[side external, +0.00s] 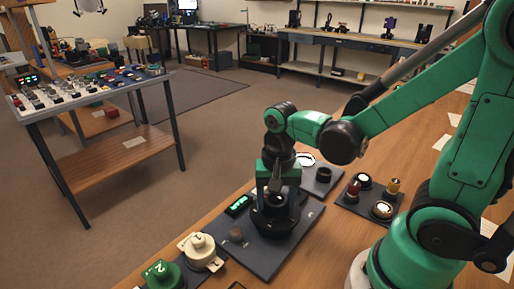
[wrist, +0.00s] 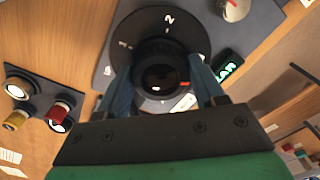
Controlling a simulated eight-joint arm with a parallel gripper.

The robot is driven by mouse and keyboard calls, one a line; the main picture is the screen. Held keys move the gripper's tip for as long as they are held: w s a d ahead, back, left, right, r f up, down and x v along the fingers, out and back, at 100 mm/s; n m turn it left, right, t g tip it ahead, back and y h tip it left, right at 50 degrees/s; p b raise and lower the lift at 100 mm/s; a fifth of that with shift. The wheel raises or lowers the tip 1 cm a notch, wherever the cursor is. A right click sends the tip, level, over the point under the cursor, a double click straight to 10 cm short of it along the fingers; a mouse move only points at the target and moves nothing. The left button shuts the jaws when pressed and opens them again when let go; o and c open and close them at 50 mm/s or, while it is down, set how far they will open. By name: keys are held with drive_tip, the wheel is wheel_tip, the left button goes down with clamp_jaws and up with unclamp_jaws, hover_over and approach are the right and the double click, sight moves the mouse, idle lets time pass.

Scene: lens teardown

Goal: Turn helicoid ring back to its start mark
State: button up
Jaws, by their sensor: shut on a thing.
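The helicoid ring (wrist: 160,68) is a black ring with a dark lens-like centre, standing on a round black base (wrist: 135,25) in the wrist view. White marks, among them a "2", show on the base, and a small orange-red mark shows at the ring's right side. My gripper (wrist: 163,85) has its two fingers on either side of the ring and is shut on it. In the side view my gripper (side external: 277,185) points down over the black base (side external: 283,222) on a dark grey plate (side external: 265,258). The fingers partly hide the ring there.
A small display with green characters (side external: 238,206) sits beside the base. A cream knob (side external: 200,250) and a green knob (side external: 162,275) stand at the front left. A dark panel with red, yellow and black knobs (side external: 352,208) lies to the right.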

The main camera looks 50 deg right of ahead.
sight(277, 199)
drive_tip(key=n, duration=0.4)
drive_tip(key=shift+n, duration=0.3)
drive_tip(key=n, duration=0.3)
drive_tip(key=shift+n, duration=0.4)
drive_tip(key=n, duration=0.4)
drive_tip(key=shift+d, duration=0.1)
drive_tip(key=shift+n, duration=2.1)
drive_tip(key=o, duration=1.3)
drive_tip(key=shift+r, duration=2.8)
